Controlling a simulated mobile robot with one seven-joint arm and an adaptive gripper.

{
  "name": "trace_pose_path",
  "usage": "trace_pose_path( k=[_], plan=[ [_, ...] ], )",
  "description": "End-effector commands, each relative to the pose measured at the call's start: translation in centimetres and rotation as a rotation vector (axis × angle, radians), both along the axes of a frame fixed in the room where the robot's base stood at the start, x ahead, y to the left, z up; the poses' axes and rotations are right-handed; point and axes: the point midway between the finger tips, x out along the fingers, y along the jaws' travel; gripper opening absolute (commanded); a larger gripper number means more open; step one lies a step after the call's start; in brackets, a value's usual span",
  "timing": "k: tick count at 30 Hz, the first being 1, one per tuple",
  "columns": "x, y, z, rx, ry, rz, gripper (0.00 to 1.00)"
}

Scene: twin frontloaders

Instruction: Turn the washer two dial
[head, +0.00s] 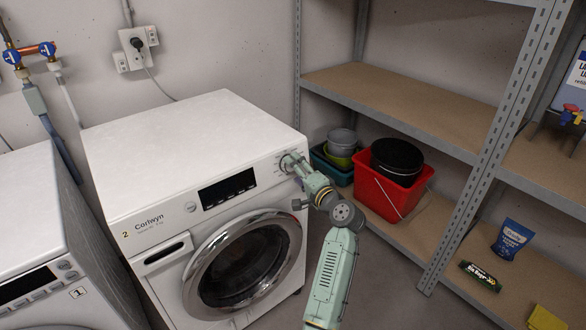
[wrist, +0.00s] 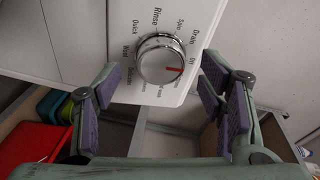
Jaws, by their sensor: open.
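Washer two (head: 170,150), white with a "2" and "Cortwyn" on its front, stands in the middle of the head view. Its round silver dial (wrist: 160,60), with a red mark, shows in the wrist view near the top middle. Words such as "Rinse", "Drain" and "Spin" ring the dial. In the head view my gripper (head: 290,172) is at the right end of the control panel and partly covers the dial area.
Washer one (head: 40,215) stands at the left. A metal shelf (head: 400,105) fills the right side, with a red bucket (head: 384,192) on its lower board close behind my arm.

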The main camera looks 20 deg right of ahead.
Motion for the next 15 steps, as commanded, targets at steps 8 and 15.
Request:
trace_pose_path(
  k=[8, 15],
  plan=[
    [-6.0, -1.3, 0.5, 0.000, 0.000, -0.004, 0.64],
    [-8.9, -1.8, 0.8, 0.000, 0.000, -0.002, 0.64]
  ],
)
